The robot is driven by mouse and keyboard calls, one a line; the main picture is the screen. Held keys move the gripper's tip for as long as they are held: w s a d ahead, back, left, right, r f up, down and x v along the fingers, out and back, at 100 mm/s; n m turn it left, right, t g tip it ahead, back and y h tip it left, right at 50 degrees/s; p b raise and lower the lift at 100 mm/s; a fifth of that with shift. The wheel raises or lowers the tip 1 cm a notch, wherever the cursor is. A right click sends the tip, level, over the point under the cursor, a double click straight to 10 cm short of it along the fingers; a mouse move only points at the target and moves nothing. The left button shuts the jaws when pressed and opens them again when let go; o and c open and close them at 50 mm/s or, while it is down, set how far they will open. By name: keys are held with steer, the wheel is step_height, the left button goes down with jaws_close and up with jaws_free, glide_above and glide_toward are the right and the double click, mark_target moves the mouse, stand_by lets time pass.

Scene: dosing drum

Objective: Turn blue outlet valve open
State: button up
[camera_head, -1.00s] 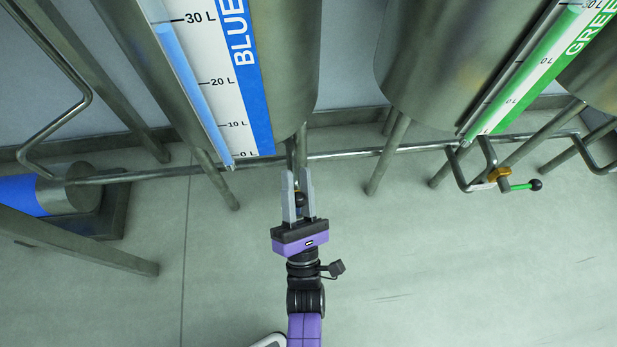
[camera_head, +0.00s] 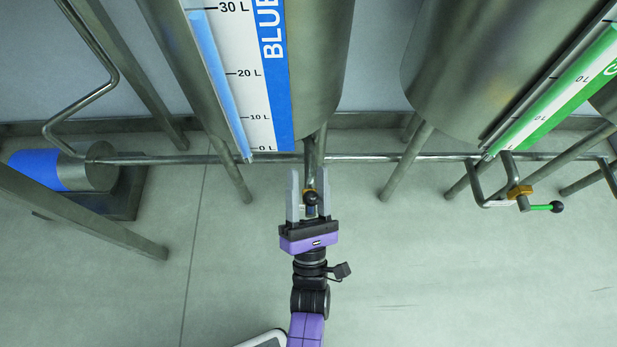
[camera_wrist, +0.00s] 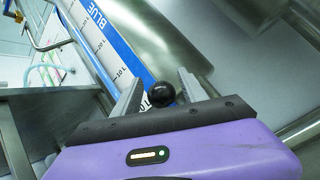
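The blue outlet valve sits below the tank labelled BLUE (camera_head: 318,70). Its handle ends in a black ball knob (camera_head: 310,198), which also shows in the wrist view (camera_wrist: 161,94). My gripper (camera_head: 309,187) is open, with one finger on each side of the knob. In the wrist view the knob lies between the fingers, with a gap visible on the right; contact on the left cannot be told.
A horizontal pipe (camera_head: 380,157) runs behind the valve. To the right is the green valve with its green handle (camera_head: 541,207) under the GREEN tank (camera_head: 470,75). A blue-and-steel pump (camera_head: 62,171) stands at left.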

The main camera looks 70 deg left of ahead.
steer(key=v, duration=0.7)
steer(key=shift+d+f+p, duration=0.25)
steer(key=shift+d+p, duration=0.05)
steer(key=shift+p, duration=0.15)
steer(key=w+d+m+t+h, duration=0.2)
steer(key=d+m+t+h, duration=0.6)
steer(key=d+m+h, duration=1.1)
steer(key=s+d+r+m+g+h, duration=0.1)
steer(key=s+d+r+m, duration=0.15)
steer(key=d+m, duration=0.5)
steer(key=s+d+r+m+h, duration=0.2)
steer(key=d+r+m, duration=0.2)
steer(key=d+m, duration=0.35)
steer(key=s+d+r+m+g+h, duration=0.1)
steer(key=s+d+r+m, duration=0.2)
steer(key=d+m, duration=0.5)
step_height(320, 180, up, 37)
steer(key=a+m+p, duration=0.1)
steer(key=p, duration=3.5)
steer(key=shift+w+p, duration=0.2)
steer(key=shift+p, duration=0.1)
steer(key=shift+a, duration=0.15)
